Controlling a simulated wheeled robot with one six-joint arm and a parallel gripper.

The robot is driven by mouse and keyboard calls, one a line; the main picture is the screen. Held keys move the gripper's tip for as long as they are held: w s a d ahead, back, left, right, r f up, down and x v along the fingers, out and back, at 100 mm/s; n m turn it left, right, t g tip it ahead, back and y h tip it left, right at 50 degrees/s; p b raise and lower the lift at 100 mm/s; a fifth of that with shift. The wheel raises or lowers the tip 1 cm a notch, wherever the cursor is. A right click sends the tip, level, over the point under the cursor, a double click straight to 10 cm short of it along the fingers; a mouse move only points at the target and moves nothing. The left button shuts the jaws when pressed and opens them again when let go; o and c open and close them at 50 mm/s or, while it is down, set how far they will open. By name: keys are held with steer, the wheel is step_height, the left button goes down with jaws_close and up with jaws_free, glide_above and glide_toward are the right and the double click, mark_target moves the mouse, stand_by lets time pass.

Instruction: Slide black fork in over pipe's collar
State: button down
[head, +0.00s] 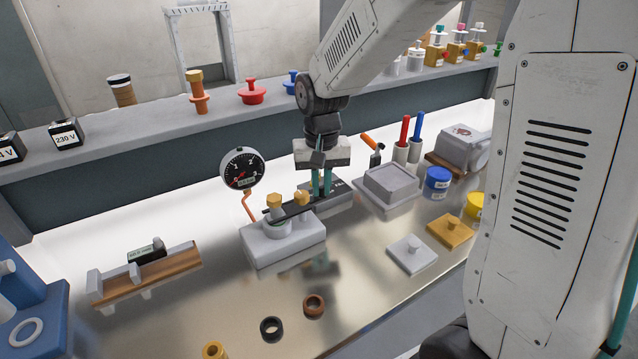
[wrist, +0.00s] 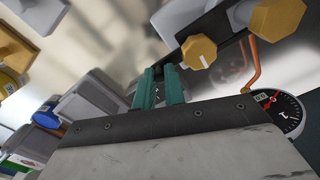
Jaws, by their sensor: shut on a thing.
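My gripper (head: 320,192) has teal fingers, shut on the back part of the black fork (head: 292,211); the fingers also show in the wrist view (wrist: 163,88). The fork is a flat dark bar pointing left in the head view, toward the pipe fitting on a pale grey block (head: 285,246). A brass hex cap (head: 274,200) tops the fitting; the fork's front end is at the neck below it. I cannot tell whether it is around the collar or beside it.
A pressure gauge (head: 242,169) on an orange pipe stands close behind the block. A dark labelled box (head: 340,186) lies behind my fingers. A grey tray (head: 388,185) and a blue jar (head: 437,181) are at the right. Bare bench with two rings (head: 271,328) is in front.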

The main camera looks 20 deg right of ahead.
steer(key=shift+a, duration=0.15)
steer(key=c, duration=1.5)
jaws_free()
steer(key=shift+a, duration=0.15)
steer(key=shift+o, duration=0.2)
steer(key=shift+d, duration=0.2)
